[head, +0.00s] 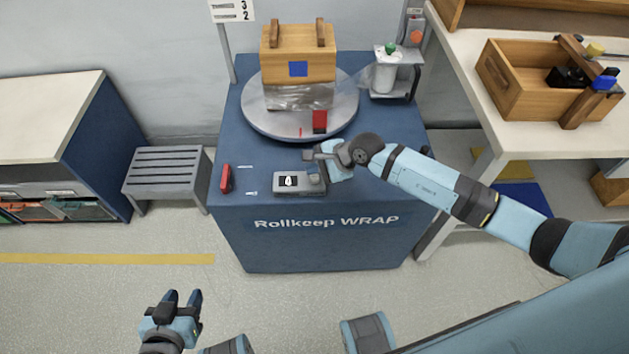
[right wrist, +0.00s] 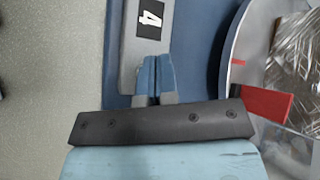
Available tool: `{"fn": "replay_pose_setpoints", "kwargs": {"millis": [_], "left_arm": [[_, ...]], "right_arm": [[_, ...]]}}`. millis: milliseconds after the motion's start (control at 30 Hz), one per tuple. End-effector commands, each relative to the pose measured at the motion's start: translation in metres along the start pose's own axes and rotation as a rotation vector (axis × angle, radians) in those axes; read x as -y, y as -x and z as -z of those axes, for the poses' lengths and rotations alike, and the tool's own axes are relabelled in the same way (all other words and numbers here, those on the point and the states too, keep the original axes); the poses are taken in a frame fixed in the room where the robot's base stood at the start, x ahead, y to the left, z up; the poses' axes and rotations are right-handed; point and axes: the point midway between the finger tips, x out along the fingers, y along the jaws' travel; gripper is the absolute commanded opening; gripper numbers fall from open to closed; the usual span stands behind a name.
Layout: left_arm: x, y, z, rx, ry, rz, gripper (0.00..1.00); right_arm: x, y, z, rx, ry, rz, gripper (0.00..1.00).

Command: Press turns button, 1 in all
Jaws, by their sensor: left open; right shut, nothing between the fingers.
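A grey control box (head: 300,190) lies on the blue wrapping machine's top near its front edge. Its display (head: 288,181) reads 4, and it also shows in the right wrist view (right wrist: 151,19). A small grey button-like part (head: 315,179) sits at the box's right end; in the right wrist view my fingers hide that end. My right gripper (head: 310,154) is shut and empty, close to the box's right end; its fingers show in the right wrist view (right wrist: 157,75). I cannot tell whether they touch it. My left gripper (head: 182,298) is open and empty, low in front of the machine.
The round turntable (head: 258,115) behind the box carries a wooden crate (head: 290,52) with clear film around its lower part. A red block (head: 320,121) is at its front. A red item (head: 226,178) lies left of the box. A film roll stand (head: 385,78) is at back right.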

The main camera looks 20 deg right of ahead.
Motion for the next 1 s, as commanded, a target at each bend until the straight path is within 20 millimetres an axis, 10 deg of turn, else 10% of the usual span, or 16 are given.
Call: {"fn": "replay_pose_setpoints", "kwargs": {"millis": [1000], "left_arm": [[-0.0013, -0.0005, -0.0031, 0.000, -0.001, -0.004, 0.43]], "right_arm": [[-0.0017, -0.0023, 0.0021, 0.000, -0.001, 0.000, 0.00]]}}
